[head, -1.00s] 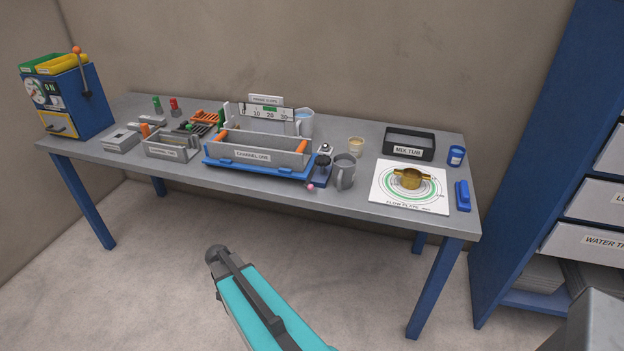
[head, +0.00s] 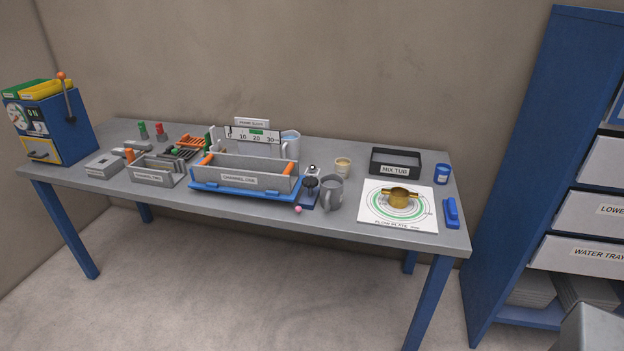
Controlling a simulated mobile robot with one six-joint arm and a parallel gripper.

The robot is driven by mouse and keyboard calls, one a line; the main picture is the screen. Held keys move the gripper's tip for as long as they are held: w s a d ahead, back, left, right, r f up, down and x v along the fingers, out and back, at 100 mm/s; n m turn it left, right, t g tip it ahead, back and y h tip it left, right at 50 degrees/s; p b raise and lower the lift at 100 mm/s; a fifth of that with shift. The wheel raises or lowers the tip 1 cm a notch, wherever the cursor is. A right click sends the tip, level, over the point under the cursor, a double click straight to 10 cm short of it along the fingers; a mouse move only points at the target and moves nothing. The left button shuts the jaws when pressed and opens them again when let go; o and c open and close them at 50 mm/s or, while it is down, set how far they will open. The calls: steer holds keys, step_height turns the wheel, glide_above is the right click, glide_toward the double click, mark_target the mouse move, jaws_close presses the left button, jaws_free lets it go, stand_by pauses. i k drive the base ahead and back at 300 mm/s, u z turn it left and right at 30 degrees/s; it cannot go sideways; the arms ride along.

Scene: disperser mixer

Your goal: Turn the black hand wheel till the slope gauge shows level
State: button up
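A grey channel (head: 243,177) with orange end grips lies on a blue base (head: 235,188) in the middle of the table. Behind it stands the slope gauge (head: 240,134), a white scale with numbers and a green patch. Its pointer is too small to read, so I cannot tell whether it shows level. A round black part, which looks like the black hand wheel (head: 311,184), is at the right end of the base, beside a grey mug. A small pink ball (head: 298,210) is close by.
A grey mug (head: 331,193) stands close to the wheel's right. Further right are a cream cup (head: 342,167), a black mix tub (head: 418,160) and a flow plate (head: 375,215) with a brass pot (head: 399,197). A blue shelf unit (head: 510,170) stands right of the table.

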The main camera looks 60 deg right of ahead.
mark_target(311, 182)
steer(key=k, duration=1.35)
steer(key=z, duration=0.2)
steer(key=i, duration=0.9)
steer(key=u, duration=0.3)
